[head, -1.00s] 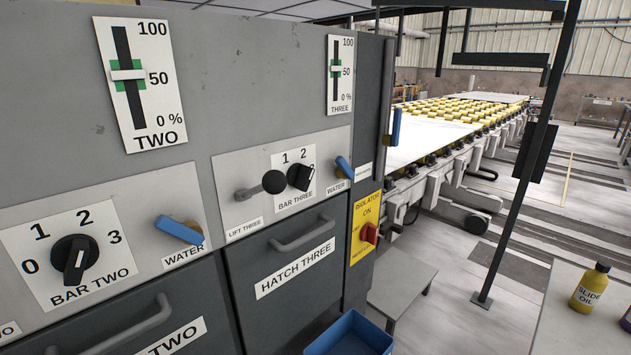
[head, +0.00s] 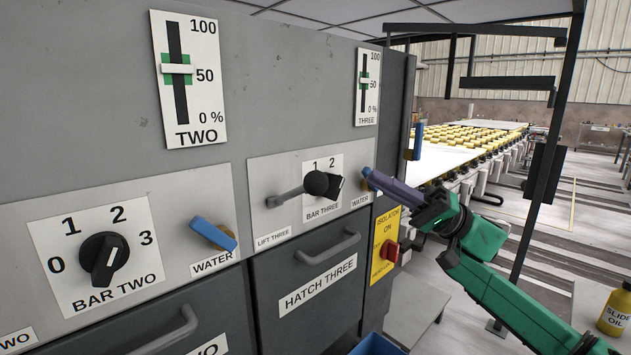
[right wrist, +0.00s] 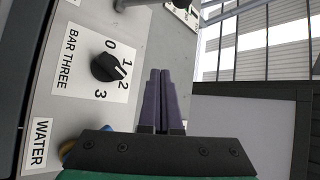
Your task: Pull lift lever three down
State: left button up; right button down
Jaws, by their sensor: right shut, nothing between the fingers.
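The lift three lever (head: 300,191) is a grey rod with a black ball knob (head: 316,183) on the right control panel, above the "LIFT THREE" label (head: 273,239). The rod slants up to the right and the knob stands in front of the bar three dial plate. My right gripper (head: 372,177) is shut and empty, its purple fingers pointing left beside the blue water three handle, to the right of the knob and apart from it. In the right wrist view its fingers (right wrist: 161,100) are together beside the bar three dial (right wrist: 108,67). My left gripper is not in view.
The black bar three dial (head: 337,184) sits just right of the knob. The yellow isolator plate (head: 382,262) with a red switch and the hatch three handle (head: 329,248) lie below. A blue bin (head: 376,345) stands at the bottom.

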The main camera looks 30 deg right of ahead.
aim_at(295, 191)
jog(key=w+a+r+n+g+y+p, duration=0.1)
jog(key=w+a+r+g+p, duration=0.1)
jog(key=a+r+p, duration=0.65)
jog(key=s+a+f, duration=0.2)
jog(key=s+f, duration=0.1)
jog(key=f, duration=0.1)
jog(key=shift+s+a+f, duration=0.2)
jog(key=shift+a+f, duration=0.2)
dwell(0.3)
jog(key=shift+f+b, duration=0.1)
jog(key=shift+b, duration=0.2)
jog(key=shift+s+f+n+b, duration=0.1)
jog(key=shift+f+n+b, duration=0.15)
jog(key=shift+n+b, duration=0.25)
